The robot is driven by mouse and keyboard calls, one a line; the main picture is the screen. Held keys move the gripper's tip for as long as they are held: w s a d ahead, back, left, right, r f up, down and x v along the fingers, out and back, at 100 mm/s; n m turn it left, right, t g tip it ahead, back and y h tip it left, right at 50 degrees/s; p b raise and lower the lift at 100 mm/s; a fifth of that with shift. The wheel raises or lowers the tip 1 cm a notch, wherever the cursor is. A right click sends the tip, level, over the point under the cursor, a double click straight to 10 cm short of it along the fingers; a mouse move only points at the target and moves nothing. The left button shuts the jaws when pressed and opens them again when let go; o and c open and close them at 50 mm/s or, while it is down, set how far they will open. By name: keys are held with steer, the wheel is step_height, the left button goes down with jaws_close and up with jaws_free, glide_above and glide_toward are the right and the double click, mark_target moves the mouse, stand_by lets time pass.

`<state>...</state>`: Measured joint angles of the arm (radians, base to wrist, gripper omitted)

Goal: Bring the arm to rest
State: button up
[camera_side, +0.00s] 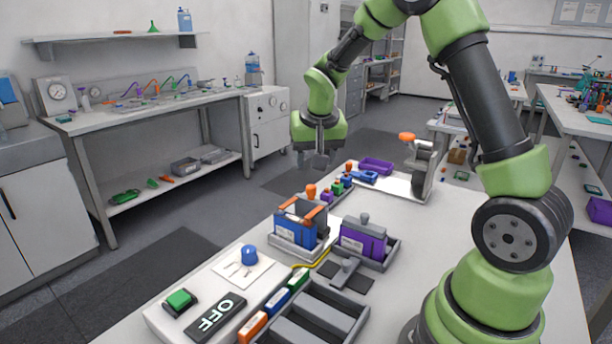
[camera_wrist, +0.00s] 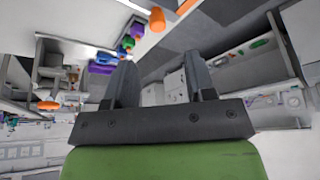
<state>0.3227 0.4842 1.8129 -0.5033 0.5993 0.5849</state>
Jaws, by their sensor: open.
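My gripper (camera_side: 313,160) hangs above the far left edge of the white bench, pointing down, and is clear of the objects there. In the wrist view my gripper (camera_wrist: 160,80) shows two dark fingers spread apart with nothing between them. A blue battery (camera_side: 296,229) with orange parts stands in a grey holder at the middle of the bench. A purple battery (camera_side: 363,238) with a grey knob stands in a tray to its right.
A blue knob (camera_side: 249,254) sits on a white plate. A grey stand with an orange top (camera_side: 407,137) is at the back of the bench. A purple tray (camera_side: 376,165) and several small coloured pieces lie near it. An empty grey tray (camera_side: 318,312) is in front. The air around my gripper is free.

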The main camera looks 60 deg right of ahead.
steer(key=shift+r, duration=0.1)
steer(key=s+a+r+n+t+y, duration=0.2)
steer(key=s+a+r, duration=0.3)
steer(key=s+a, duration=0.3)
steer(key=s+a+r+n+t+y, duration=0.2)
steer(key=s+a+r, duration=0.4)
steer(key=s+a, duration=0.3)
steer(key=shift+s+n+y, duration=0.5)
steer(key=shift+s+y, duration=0.1)
steer(key=shift+s, duration=0.65)
steer(key=shift+r, duration=0.1)
stand_by(0.7)
